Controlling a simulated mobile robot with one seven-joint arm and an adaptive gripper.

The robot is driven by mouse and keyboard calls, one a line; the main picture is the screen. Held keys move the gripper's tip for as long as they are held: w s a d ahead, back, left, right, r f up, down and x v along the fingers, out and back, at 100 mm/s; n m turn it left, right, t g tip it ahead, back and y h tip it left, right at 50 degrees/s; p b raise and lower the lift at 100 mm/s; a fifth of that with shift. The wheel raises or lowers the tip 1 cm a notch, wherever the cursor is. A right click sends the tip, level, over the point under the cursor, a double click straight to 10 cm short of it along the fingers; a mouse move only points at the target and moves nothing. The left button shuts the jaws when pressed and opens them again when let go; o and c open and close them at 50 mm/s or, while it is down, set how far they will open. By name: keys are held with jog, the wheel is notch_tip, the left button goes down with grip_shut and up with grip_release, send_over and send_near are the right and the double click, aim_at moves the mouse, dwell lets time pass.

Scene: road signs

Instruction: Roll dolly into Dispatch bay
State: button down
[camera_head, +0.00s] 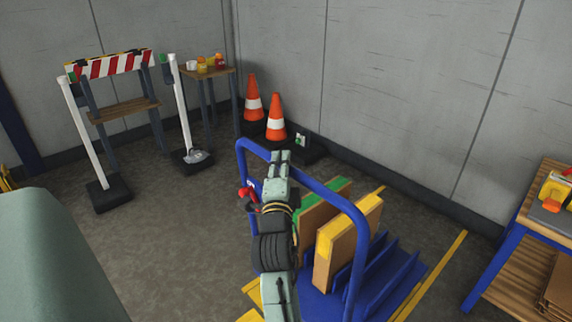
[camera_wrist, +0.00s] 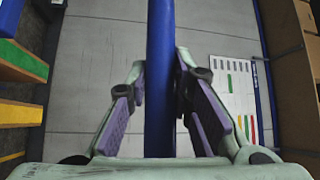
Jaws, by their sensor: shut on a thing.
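The dolly (camera_head: 358,232) is blue, with a tall tubular handle and upright slots on its deck. It carries upright boards, one with a yellow top edge (camera_head: 350,225) and one with a green top edge (camera_head: 325,200). My gripper (camera_wrist: 160,105) is shut around the blue handle bar (camera_wrist: 160,60), which runs between its purple pads in the wrist view. In the head view my arm reaches over the handle's top bar and hides part of it. Yellow floor lines (camera_head: 432,275) lie on both sides of the dolly. No Dispatch label is readable.
A blue-framed wooden bench (camera_head: 487,265) stands close at right. Orange cones (camera_head: 276,118) stand by the back wall. White posts (camera_head: 90,140), a striped barrier (camera_head: 115,64) and a small table (camera_head: 208,72) stand at back left. The floor at left centre is clear.

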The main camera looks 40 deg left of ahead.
jog(key=shift+s, duration=0.1)
dwell(0.3)
jog(key=c, duration=1.4)
grip_release()
jog(key=v, duration=1.2)
